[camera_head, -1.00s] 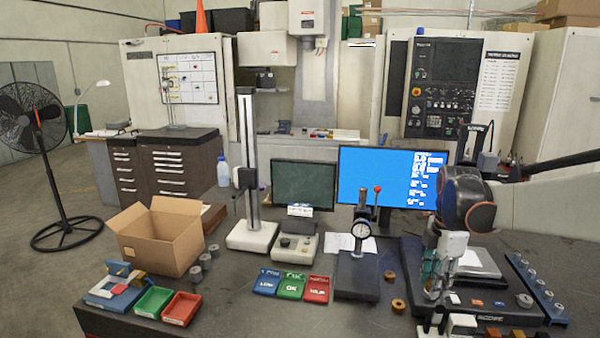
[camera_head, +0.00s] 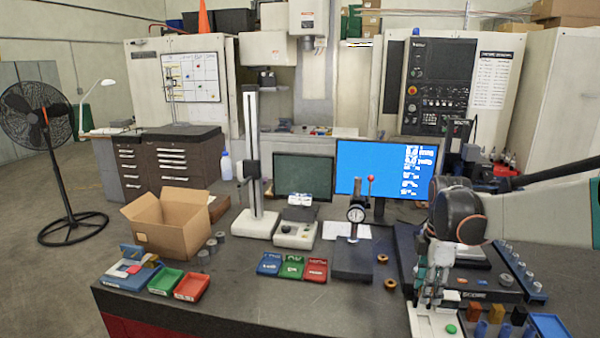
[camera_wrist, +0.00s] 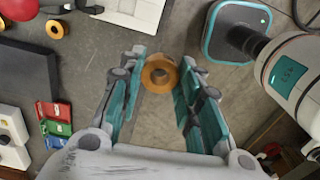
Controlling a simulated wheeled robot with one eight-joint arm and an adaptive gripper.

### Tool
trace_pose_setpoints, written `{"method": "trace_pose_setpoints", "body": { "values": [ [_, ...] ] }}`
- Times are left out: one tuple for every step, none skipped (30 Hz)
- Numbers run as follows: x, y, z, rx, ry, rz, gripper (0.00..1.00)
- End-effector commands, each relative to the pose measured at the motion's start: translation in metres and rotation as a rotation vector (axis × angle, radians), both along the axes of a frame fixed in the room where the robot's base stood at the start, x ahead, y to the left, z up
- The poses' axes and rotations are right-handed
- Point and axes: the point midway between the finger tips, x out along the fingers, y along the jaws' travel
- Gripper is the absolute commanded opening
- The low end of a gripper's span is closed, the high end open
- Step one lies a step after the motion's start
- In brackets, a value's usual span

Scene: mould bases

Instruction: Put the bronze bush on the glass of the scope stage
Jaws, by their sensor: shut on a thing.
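My gripper (camera_wrist: 157,80) is shut on the bronze bush (camera_wrist: 161,72), a ring held between the fingertips in the wrist view, with its hole facing the camera. In the head view my gripper (camera_head: 428,296) points down at the right, in front of the scope stage's left side; the held bush cannot be made out there. The scope stage (camera_head: 476,296) is a dark, labelled base at the right. My arm covers part of it, and only part of a pale plate shows behind; I cannot tell its glass clearly.
Other bronze-coloured rings (camera_head: 390,284) lie beside the dial gauge stand (camera_head: 352,262); one shows in the wrist view (camera_wrist: 54,29). A blue rack (camera_head: 524,272) with grey bushes flanks the stage. Blue, green and red trays (camera_head: 291,267) lie left.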

Motion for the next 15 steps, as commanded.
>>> {"method": "trace_pose_setpoints", "body": {
  "values": [
    [0.0,0.003,-0.004,0.0,0.0,-0.028,0.04],
    [0.0,0.005,-0.007,0.0,0.0,-0.05,0.04],
    [0.0,0.007,-0.011,0.0,0.0,-0.078,0.04],
    [0.0,0.009,-0.014,0.0,0.0,-0.104,0.04],
    [0.0,0.011,-0.017,0.0,0.0,-0.13,0.04],
    [-0.001,0.014,-0.022,0.0,0.0,-0.166,0.04],
    [-0.001,0.016,-0.026,0.0,0.0,-0.197,0.04],
    [-0.002,0.019,-0.03,0.0,0.0,-0.229,0.04],
    [-0.002,0.023,-0.036,0.0,0.0,-0.278,0.04],
    [-0.003,0.026,-0.041,0.0,0.0,-0.319,0.04],
    [-0.003,0.03,-0.046,0.0,0.0,-0.362,0.04],
    [-0.005,0.035,-0.054,0.0,0.0,-0.425,0.04],
    [-0.006,0.038,-0.06,0.0,0.0,-0.475,0.04],
    [-0.007,0.042,-0.065,0.0,0.0,-0.524,0.04],
    [-0.009,0.047,-0.073,0.0,0.0,-0.588,0.04]
  ]
}}
